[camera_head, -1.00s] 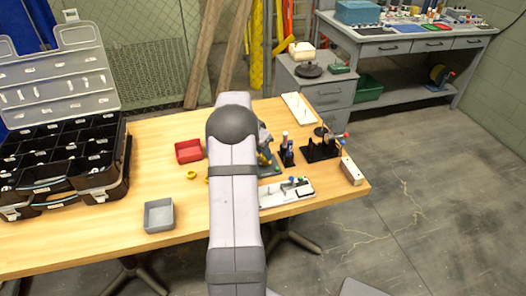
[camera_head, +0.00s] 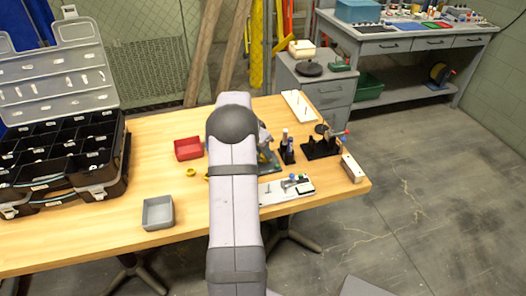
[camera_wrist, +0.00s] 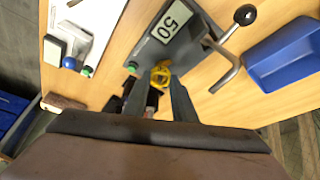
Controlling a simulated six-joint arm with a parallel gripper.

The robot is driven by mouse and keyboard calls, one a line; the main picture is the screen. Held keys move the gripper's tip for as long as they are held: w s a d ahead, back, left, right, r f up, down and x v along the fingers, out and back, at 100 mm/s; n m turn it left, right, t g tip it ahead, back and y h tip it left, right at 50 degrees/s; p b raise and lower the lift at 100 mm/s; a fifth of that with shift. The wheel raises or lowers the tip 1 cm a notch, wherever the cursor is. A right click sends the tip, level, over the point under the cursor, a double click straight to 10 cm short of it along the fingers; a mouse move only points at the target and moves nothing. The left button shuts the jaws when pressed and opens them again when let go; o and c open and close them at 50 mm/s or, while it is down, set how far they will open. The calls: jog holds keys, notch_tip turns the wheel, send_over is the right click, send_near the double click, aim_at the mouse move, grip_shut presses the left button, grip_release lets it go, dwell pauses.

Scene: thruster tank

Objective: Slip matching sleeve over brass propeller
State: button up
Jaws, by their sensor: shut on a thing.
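My gripper (camera_wrist: 157,84) points at the table, its fingers closed on a small yellow part (camera_wrist: 161,74). The part looks ring-like, but its shape is partly covered by the fingers. It is beside a grey fixture (camera_wrist: 176,48) with a "50" label and a bent handle ending in a black knob. I cannot make out the brass propeller in the wrist view. In the head view my arm hides the gripper and most of the fixture (camera_head: 268,166). A loose yellow ring (camera_head: 190,172) lies left of my arm, and another yellow piece (camera_head: 207,177) shows at its edge.
A red tray (camera_head: 188,149) and a grey tray (camera_head: 158,213) are left of my arm. An open black case (camera_head: 62,160) stands farther left. A white board (camera_head: 285,189), a black rack (camera_head: 320,150) and a wooden block (camera_head: 351,169) are at right. The wrist view shows a blue bin (camera_wrist: 284,55).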

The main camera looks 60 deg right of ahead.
jog(key=shift+f+b, duration=0.3)
jog(key=o, duration=1.1)
jog(key=shift+r, duration=0.1)
jog(key=shift+s+d+r+p+v, duration=0.1)
jog(key=shift+d+p+v, duration=0.2)
jog(key=shift+v, duration=1.5)
jog(key=shift+s+d+r+p+v, duration=0.15)
jog(key=shift+p+v, duration=0.15)
jog(key=shift+v, duration=1.55)
jog(key=shift+w+d+r+p+v, duration=0.1)
jog(key=shift+d+p+v, duration=0.2)
jog(key=shift+v, duration=1.5)
